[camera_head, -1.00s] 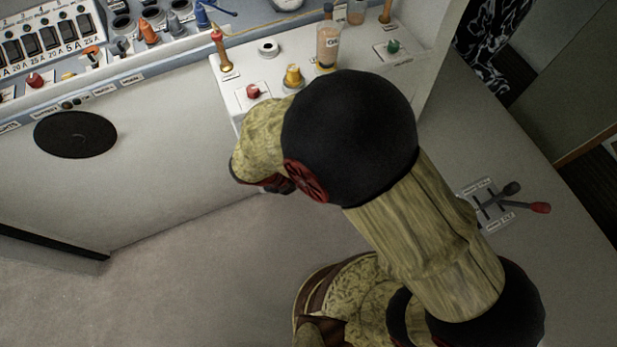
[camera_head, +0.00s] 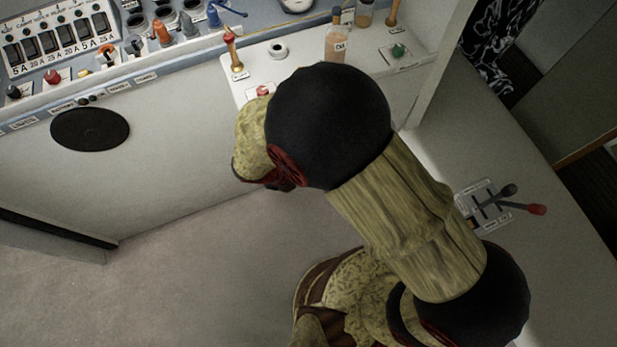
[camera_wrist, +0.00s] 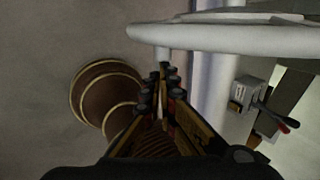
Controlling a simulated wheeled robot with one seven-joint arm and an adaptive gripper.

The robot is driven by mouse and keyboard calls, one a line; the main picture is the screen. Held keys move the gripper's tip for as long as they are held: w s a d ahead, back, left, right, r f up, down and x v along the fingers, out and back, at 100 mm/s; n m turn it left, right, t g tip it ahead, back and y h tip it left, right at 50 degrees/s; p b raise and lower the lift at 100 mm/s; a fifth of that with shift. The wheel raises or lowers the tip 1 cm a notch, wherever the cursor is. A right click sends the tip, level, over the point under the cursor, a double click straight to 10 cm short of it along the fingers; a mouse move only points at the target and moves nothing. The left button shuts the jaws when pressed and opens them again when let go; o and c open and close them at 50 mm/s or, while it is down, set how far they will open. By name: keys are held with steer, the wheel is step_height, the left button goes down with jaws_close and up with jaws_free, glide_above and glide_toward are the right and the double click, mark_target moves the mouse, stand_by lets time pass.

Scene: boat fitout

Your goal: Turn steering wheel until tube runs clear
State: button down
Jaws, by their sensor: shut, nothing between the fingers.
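In the wrist view a white, rounded rim (camera_wrist: 220,35), which looks like part of the steering wheel, crosses the upper right. My gripper (camera_wrist: 163,72) is shut and empty, its fingertips close below the rim's left part. I cannot tell whether they touch it. In the head view my own arm hides the wheel and most of my gripper. I cannot make out a tube for certain. A bottle (camera_head: 338,44) with a pale label and brownish contents stands on the white console top at the upper middle.
A switch panel (camera_head: 62,40) fills the upper left. The white console (camera_head: 300,62) carries a red button (camera_head: 263,91), a green knob (camera_head: 398,51) and a wooden-handled lever (camera_head: 231,50). Throttle levers (camera_head: 510,192) stand at right. Open floor (camera_head: 190,280) lies at lower left.

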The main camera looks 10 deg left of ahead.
steer(key=p+v, duration=0.2)
steer(key=v, duration=0.9)
steer(key=shift+s+a+f, duration=0.15)
steer(key=shift+s+a, duration=0.15)
stand_by(0.5)
